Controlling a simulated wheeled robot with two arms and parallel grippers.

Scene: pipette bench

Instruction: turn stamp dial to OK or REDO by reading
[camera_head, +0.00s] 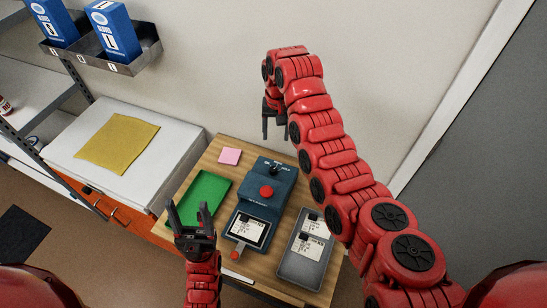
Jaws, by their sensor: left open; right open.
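The stamp device (263,194) is a dark blue box on the wooden bench, with a red button (266,192) on top. Its dark dial (274,170) sits at the far end beside small white lettering too small to read. A card with a dark-edged label (246,229) lies at the device's near end; its print is unreadable. My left gripper (189,217) is open and empty, in front of the green mat at the bench's left side. My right gripper (269,126) is open and empty, raised beyond the device near the wall, pointing down.
A white cabinet with a yellow cloth (118,142) stands left. Blue boxes (114,29) sit in a wall bin.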

